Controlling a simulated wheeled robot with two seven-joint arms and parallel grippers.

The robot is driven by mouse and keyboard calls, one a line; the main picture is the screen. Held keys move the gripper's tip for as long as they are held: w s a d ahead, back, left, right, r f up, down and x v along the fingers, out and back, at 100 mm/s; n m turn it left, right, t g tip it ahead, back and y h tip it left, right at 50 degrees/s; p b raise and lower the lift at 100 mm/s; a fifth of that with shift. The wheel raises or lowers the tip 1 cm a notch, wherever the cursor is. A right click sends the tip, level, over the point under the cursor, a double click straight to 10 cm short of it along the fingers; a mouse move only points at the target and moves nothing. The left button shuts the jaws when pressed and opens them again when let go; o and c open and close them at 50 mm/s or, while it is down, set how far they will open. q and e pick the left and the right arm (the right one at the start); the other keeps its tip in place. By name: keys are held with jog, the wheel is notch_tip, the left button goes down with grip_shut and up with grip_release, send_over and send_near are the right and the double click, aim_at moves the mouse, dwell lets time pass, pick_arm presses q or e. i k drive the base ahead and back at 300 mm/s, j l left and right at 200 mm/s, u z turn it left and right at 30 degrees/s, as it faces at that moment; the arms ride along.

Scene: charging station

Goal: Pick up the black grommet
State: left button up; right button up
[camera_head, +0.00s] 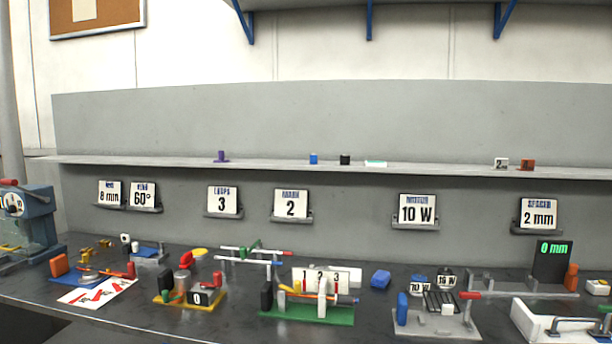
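A small black block-like piece (345,159) stands on the long grey shelf (420,170), between a blue piece (313,158) and a flat white and green piece (376,163). It is the black item that best fits the grommet, but it is too small to make out a hole. Other dark parts sit among the fixtures on the bench, and I cannot tell whether any is a grommet. Neither of my grippers shows in the head view.
The dark bench (235,258) carries several fixtures, including a yellow-based one (170,302), a green-based one (340,316) and a grey one (455,328). A purple piece (221,157) and two numbered blocks share the shelf. Signs hang below it. A blue machine (38,215) stands left.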

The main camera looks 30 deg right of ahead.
aim_at(344, 159)
jog(key=l+z, duration=0.1)
jog(key=z, duration=1.2)
